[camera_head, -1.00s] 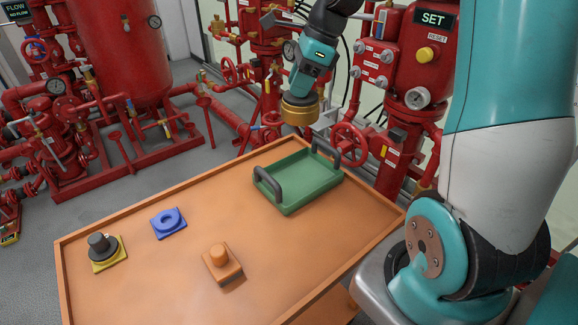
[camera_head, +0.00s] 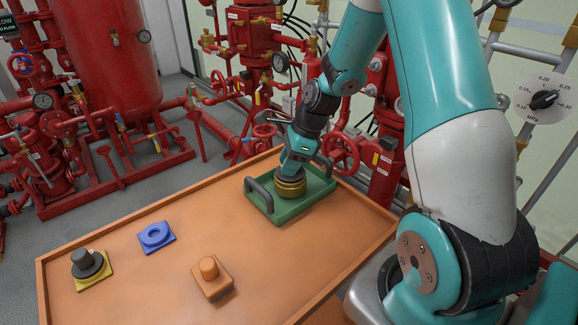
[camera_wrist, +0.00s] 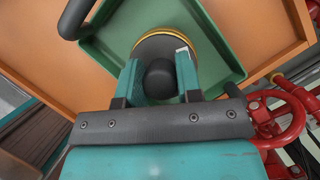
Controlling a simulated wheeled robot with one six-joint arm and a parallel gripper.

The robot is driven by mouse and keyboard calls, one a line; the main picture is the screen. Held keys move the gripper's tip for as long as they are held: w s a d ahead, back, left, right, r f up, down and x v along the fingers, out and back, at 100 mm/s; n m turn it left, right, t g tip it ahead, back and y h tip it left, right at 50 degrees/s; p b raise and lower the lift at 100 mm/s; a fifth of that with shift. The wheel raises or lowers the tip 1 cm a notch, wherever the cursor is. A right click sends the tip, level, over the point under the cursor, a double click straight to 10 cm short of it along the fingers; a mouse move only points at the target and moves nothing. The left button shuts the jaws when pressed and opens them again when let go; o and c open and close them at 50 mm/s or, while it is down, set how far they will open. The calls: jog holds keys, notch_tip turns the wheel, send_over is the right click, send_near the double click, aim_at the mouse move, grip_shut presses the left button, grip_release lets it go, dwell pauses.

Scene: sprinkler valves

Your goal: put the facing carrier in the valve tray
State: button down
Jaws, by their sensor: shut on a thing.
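The facing carrier is a round brass-coloured piece (camera_head: 291,188) with a dark knob on top. My gripper (camera_head: 291,172) is shut on its knob, and the carrier is inside the green valve tray (camera_head: 262,207), low over or on the floor; I cannot tell whether it touches. In the wrist view my two teal fingers (camera_wrist: 159,82) clasp the dark knob, and the brass rim of the carrier (camera_wrist: 148,40) shows against the green tray floor (camera_wrist: 215,30). The tray has two dark upright handles.
The tray stands on an orange-rimmed table (camera_head: 180,275). Red valves and pipes (camera_head: 345,152) rise behind.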

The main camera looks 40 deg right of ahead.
jog(key=shift+f, duration=0.45)
jog(key=c, duration=0.8)
grip_release()
jog(key=shift+f, duration=0.15)
